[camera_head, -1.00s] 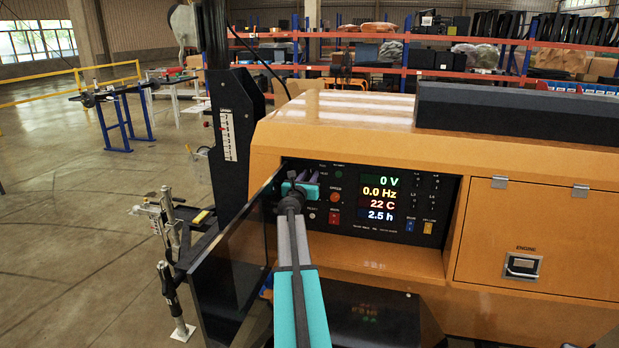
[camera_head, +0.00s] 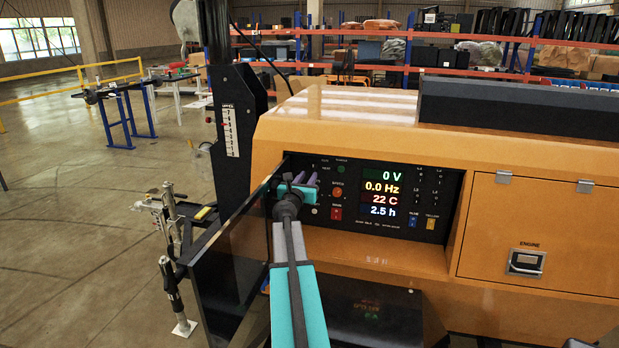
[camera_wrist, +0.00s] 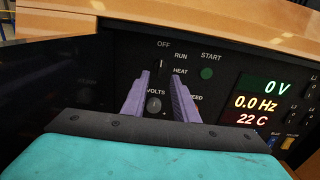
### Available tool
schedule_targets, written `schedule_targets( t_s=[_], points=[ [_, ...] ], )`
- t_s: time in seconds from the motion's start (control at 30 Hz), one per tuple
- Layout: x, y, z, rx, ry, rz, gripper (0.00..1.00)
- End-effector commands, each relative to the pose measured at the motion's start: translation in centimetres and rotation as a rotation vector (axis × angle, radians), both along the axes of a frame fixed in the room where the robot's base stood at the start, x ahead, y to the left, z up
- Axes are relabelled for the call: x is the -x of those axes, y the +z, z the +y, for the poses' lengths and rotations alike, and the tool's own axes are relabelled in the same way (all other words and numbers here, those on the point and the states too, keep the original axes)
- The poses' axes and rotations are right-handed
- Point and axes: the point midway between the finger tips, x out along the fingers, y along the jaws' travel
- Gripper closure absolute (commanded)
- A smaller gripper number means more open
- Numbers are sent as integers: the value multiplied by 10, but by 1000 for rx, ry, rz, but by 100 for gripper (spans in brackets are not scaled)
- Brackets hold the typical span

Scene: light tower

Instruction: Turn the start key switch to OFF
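The start key switch (camera_wrist: 161,65) is on the black control panel, under the OFF label and beside RUN and HEAT in the wrist view. A light upright mark on it points up toward OFF; the rest of it is dark and hard to make out. In the head view my gripper hides it. My gripper (camera_wrist: 160,77) has two purple fingers spread apart with nothing between them. Its tips appear just below and around the switch in the wrist view; I cannot tell whether they touch the panel. In the head view my gripper (camera_head: 301,181) is at the panel's left part.
A lit display (camera_head: 382,194) reads 0 V, 0.0 Hz, 22 C and 2.5 h. A round VOLTS knob (camera_wrist: 154,104) sits between the fingers, and a green START button (camera_wrist: 207,73) is to the right. An open dark door (camera_head: 228,265) stands close on the left.

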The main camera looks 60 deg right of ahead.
Motion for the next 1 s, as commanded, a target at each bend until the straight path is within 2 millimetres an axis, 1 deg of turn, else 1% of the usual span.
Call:
schedule_targets(
  t_s=[0.03,0.6,0.8,1.0],
  points=[
    [3,-1,7,0,0,0,73],
    [20,-1,59,1,0,2,73],
    [23,0,70,1,0,2,73],
    [23,0,74,0,0,1,73]
  ],
)
